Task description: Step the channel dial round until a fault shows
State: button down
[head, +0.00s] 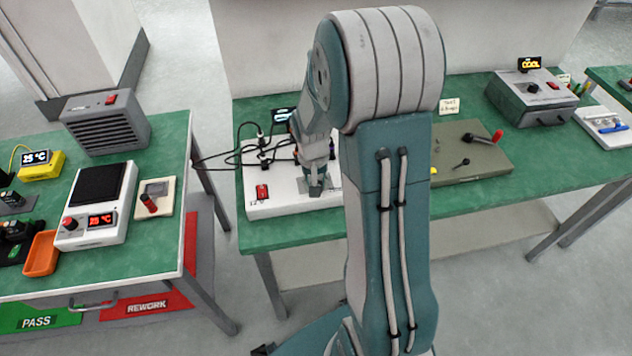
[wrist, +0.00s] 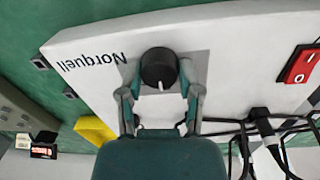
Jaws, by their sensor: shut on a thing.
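The channel dial (wrist: 158,68) is a round black knob with a white pointer mark, on the white "Norquell" unit (wrist: 225,60). In the wrist view the pointer mark faces down the picture, towards my gripper's palm. My gripper (wrist: 160,88) is shut on the dial, one finger on each side.
A red rocker switch (head: 262,191) and black cables (head: 262,150) are left of my gripper. An olive plate with a red-handled lever (head: 475,155) lies to the right. A grey box with a "COOL" display (head: 529,64) stands farther right. A left bench holds a white heater (head: 97,215).

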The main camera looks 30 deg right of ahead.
jog(key=shift+s+f, duration=0.15)
jog(key=shift+c, duration=1.3)
grip_release()
jog(key=shift+a, duration=0.1)
jog(key=shift+w+r, duration=0.2)
jog(key=shift+r, duration=0.35)
notch_tip(320, 180, up, 11)
jog(key=shift+w+a, duration=0.15)
jog(key=shift+a, duration=0.15)
